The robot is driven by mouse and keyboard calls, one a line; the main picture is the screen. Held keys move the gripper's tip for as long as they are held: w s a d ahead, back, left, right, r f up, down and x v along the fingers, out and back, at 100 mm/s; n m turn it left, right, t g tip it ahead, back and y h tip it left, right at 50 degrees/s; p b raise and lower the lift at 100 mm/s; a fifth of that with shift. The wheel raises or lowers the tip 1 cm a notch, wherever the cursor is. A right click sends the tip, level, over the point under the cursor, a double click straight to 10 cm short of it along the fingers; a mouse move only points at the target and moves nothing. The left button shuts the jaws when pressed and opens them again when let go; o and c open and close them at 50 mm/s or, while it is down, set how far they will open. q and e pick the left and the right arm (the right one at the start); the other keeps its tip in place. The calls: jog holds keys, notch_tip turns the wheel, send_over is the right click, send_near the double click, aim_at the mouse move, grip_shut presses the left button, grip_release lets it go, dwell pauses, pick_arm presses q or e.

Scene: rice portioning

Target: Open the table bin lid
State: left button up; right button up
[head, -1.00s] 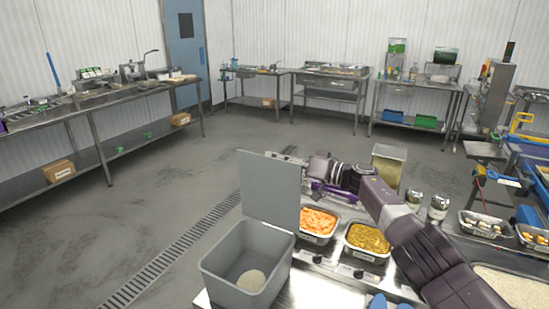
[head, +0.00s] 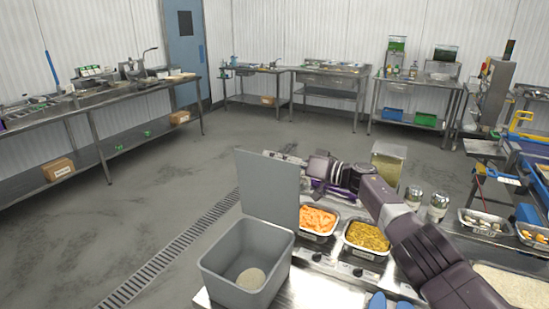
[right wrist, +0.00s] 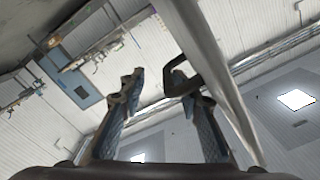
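The grey table bin (head: 246,265) stands at the near edge of the steel table, and a pale round thing (head: 251,278) lies inside. Its grey lid (head: 268,188) stands upright at the back of the bin, so the bin is open. My right gripper (head: 288,156) is behind the lid's upper right edge, partly hidden by it. In the right wrist view its two fingers (right wrist: 156,84) are apart with nothing seen between them. A pale panel (right wrist: 205,60), likely the lid, runs close beside the right finger; I cannot tell whether they touch. My left gripper is not in view.
Trays of orange pieces (head: 316,221) and yellow-green food (head: 367,236) sit right of the bin under my right arm. A clear container (head: 388,165) and two jars (head: 438,205) stand behind. Blue items (head: 377,301) lie at the bottom edge. The floor left is clear.

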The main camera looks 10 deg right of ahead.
jog(key=shift+d+f, duration=0.3)
jog(key=shift+f, duration=0.25)
jog(key=r+v, duration=0.1)
jog(key=v, duration=1)
jog(key=shift+s, duration=0.25)
jog(key=shift+d, duration=0.2)
